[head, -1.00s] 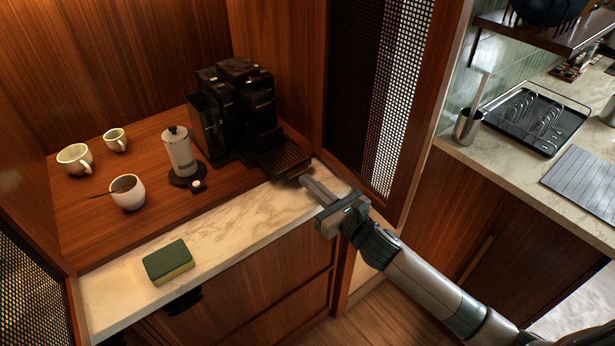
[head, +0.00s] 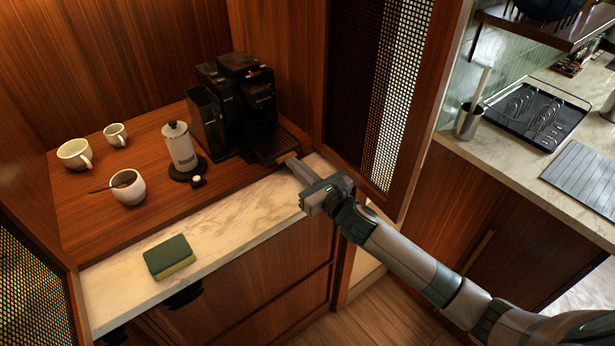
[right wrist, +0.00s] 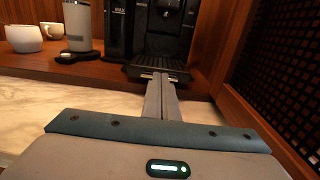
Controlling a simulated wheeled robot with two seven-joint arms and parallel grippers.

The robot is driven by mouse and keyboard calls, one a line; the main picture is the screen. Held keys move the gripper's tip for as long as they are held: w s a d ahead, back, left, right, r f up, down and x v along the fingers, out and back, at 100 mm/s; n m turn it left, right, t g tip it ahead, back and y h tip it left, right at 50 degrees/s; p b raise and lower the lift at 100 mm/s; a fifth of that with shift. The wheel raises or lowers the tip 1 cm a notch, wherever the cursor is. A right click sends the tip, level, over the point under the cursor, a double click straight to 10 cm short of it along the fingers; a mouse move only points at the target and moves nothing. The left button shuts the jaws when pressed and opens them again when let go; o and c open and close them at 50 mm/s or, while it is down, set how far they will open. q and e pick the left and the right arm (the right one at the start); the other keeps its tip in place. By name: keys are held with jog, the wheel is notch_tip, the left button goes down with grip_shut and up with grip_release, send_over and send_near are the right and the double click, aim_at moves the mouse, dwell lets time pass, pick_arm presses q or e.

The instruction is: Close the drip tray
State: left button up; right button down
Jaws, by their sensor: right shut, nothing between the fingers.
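The black coffee machine (head: 240,100) stands at the back right of the wooden counter. Its dark slatted drip tray (head: 275,146) sticks out at the machine's base, toward the marble edge. My right gripper (head: 291,162) is shut and empty, with its fingertips at the tray's front edge. In the right wrist view the closed fingers (right wrist: 160,76) point straight at the front of the drip tray (right wrist: 150,68); they look in contact or nearly so. My left gripper is not in view.
A white-and-black canister (head: 180,148) stands left of the machine. Cups (head: 74,154) and a bowl with a spoon (head: 128,188) are further left. A sponge (head: 168,256) lies on the marble strip.

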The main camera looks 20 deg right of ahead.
aim_at(285, 154)
jog(key=x, duration=0.5)
jog(key=shift+w+b, duration=0.15)
jog(key=shift+b, duration=0.15)
jog(key=shift+r, duration=0.2)
jog(key=shift+r, duration=0.1)
jog(key=shift+d, duration=0.1)
